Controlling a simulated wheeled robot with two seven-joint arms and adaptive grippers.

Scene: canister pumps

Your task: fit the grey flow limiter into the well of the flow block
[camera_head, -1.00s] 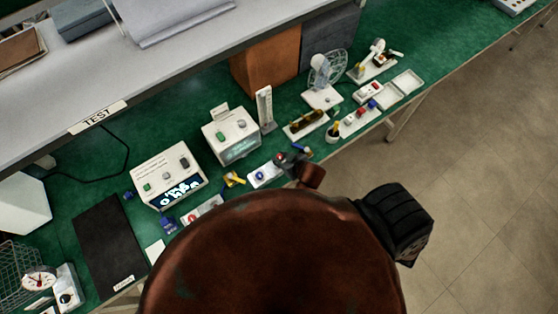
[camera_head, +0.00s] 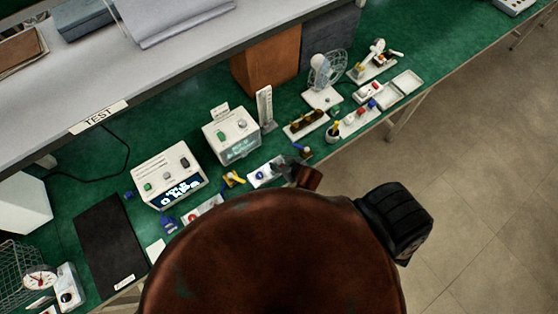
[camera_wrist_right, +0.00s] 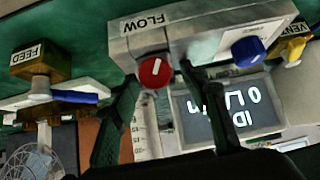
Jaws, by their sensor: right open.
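The white flow block, labelled FLOW (camera_wrist_right: 180,30), fills the top of the right wrist view, with a red knob (camera_wrist_right: 154,72) and a blue knob (camera_wrist_right: 248,50). A pale grey rounded piece (camera_wrist_right: 203,47) shows between the knobs; I cannot tell whether it is the limiter, or how it sits against the well. My right gripper (camera_wrist_right: 162,84) is open, its dark fingers on either side of the red knob; contact cannot be told. In the head view, the flow block (camera_head: 259,176) is partly hidden by my right gripper (camera_head: 298,170). My left gripper is not in view.
A block labelled FEED (camera_wrist_right: 40,60) with a blue lever stands left in the wrist view; a yellow valve labelled VENT (camera_wrist_right: 294,57) is right. A white box with a lit display (camera_head: 232,137) stands behind the flow block. Several small fixtures crowd the green bench.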

